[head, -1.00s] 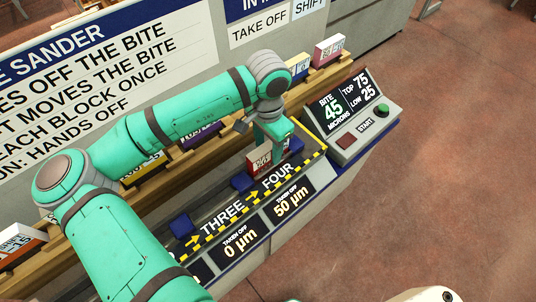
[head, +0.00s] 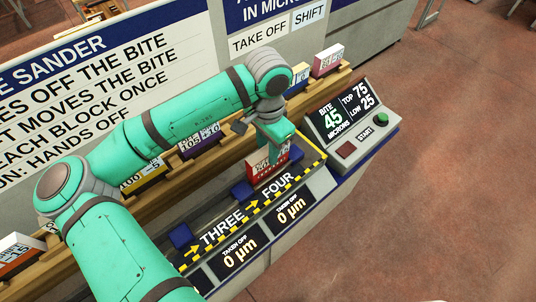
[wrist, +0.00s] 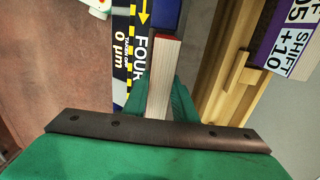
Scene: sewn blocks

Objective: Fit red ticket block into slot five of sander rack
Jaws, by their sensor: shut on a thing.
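The red ticket block (head: 264,172) is at the sander's bed near the label FOUR, with its red and white printed face toward the front. My gripper (head: 272,148) is shut on its upper part from above. In the wrist view the block's pale edge (wrist: 163,80) stands between the green fingers (wrist: 164,104). I cannot tell whether the block's bottom touches the bed. The wooden sander rack (head: 340,76) runs behind the bed. My arm hides part of it, and no slot number is readable.
The rack holds an orange and white block (head: 18,256), a yellow block (head: 146,178), a purple block (head: 198,142), a yellow and blue block (head: 299,74) and a pink block (head: 328,60). Blue stops (head: 181,236) line the bed. The control box (head: 352,116) stands right.

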